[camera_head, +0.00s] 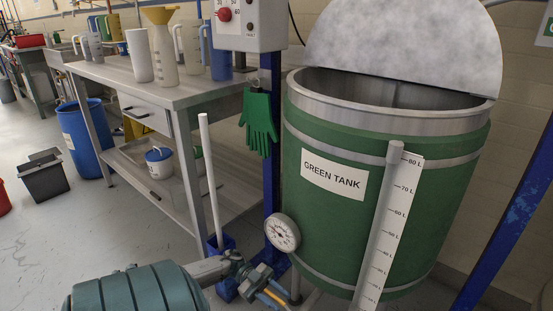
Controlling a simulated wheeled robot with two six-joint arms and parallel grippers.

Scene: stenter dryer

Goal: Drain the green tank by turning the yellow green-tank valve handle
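The green tank (325,222) stands at the right, with a "GREEN TANK" label, a steel rim and a tilted round lid. Its top is open; the liquid inside cannot be seen. A white level scale marked in litres runs down its front. A small yellow part (275,297), apparently the valve handle, shows low at the tank's left, beside the bottom edge. My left arm comes in from the lower left, and my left gripper (262,280) is close to this yellow part. I cannot tell whether they touch or how the fingers stand. My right gripper is out of view.
A round gauge (282,232) sits beside the tank above my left gripper. A blue post with a control box (251,25) and green glove (259,124) stands left of the tank. A bench (185,93) holds jugs. A grey bin (43,177) stands on open floor at left.

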